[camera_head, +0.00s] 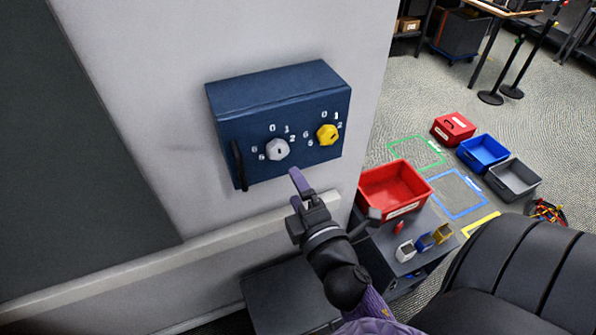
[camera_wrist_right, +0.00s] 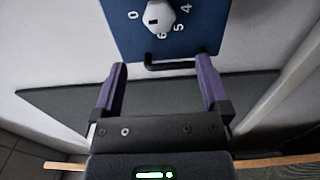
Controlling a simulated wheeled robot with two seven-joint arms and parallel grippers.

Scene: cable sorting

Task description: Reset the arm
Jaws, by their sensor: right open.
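My right gripper (camera_head: 300,184) is in front of the wall, just below the blue box with knobs. In the right wrist view, the right gripper (camera_wrist_right: 160,85) has its two purple fingers wide apart with nothing between them. The blue box (camera_head: 280,85) is fixed to the wall and has a white knob (camera_head: 277,149), a yellow knob (camera_head: 328,134) and a black handle (camera_head: 239,165) at its left. The white knob (camera_wrist_right: 158,16) and the black handle (camera_wrist_right: 180,65) also show in the right wrist view, beyond the fingertips. My left gripper is not in view.
A red bin (camera_head: 394,187) stands on a dark cabinet right of my right arm, with small coloured holders (camera_head: 424,241) beside it. Red (camera_head: 452,129), blue (camera_head: 483,152) and grey (camera_head: 513,179) bins are on the floor. A pale rail (camera_head: 220,235) runs along the wall.

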